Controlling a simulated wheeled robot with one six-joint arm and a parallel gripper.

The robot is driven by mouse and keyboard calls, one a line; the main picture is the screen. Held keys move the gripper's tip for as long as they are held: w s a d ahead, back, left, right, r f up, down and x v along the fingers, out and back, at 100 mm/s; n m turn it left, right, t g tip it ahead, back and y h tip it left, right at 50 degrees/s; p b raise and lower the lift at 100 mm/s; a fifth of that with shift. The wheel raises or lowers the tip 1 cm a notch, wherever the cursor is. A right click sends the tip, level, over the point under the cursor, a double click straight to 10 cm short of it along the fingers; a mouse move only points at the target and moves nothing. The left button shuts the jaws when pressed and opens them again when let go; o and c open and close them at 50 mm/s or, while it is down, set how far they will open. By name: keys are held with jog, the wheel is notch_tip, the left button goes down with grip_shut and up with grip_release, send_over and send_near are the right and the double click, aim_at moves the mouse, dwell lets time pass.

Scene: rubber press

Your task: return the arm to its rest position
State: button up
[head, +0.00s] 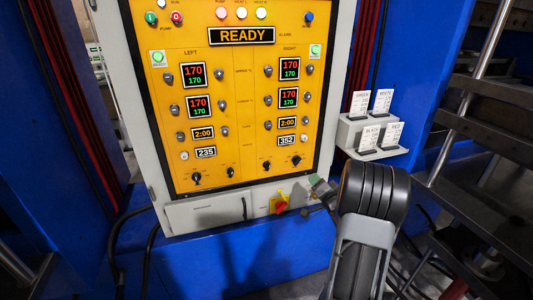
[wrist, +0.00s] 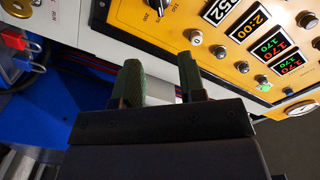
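My gripper (wrist: 160,72) shows in the wrist view with its two dark green fingers apart and nothing visible between them. The fingers point toward the lower part of the yellow control panel (wrist: 210,32), with no contact to be seen. In the head view my arm is folded at the lower right, in front of the blue press base. It hides most of my gripper there; only a small grey-green part beside the arm shows.
The yellow control panel (head: 233,160) has a READY display (head: 241,36). A red rotary switch (head: 279,206) sits below it. A white card holder (head: 365,143) with several colour-labelled cards is above my arm. Metal rails (head: 473,95) stand at the right.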

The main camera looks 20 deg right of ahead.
jog(key=s+d+f+n+g+h, duration=0.1)
jog(key=s+d+f+g+h, duration=0.2)
jog(key=s+f+g, duration=0.35)
jog(key=s+a+f+n+g, duration=0.1)
jog(key=s+a+n+g, duration=0.1)
jog(key=a+g, duration=0.25)
jog(key=s+a+r+n+g+y+p, duration=0.1)
jog(key=s+a+r+n+y, duration=0.1)
jog(key=a, duration=0.7)
jog(key=s+a+r+n+g+y+p, duration=0.1)
jog(key=s+a+r+n, duration=0.3)
jog(key=a+r, duration=0.5)
jog(key=s+a+r+n+g+y+p, duration=0.1)
jog(key=s+a+r, duration=0.4)
jog(key=a, duration=0.6)
jog(key=shift+s+r+n+y+p, duration=0.25)
jog(key=shift+s+n+y+p, duration=0.15)
jog(key=shift+n+y+p, duration=0.55)
jog(key=shift+d, duration=0.25)
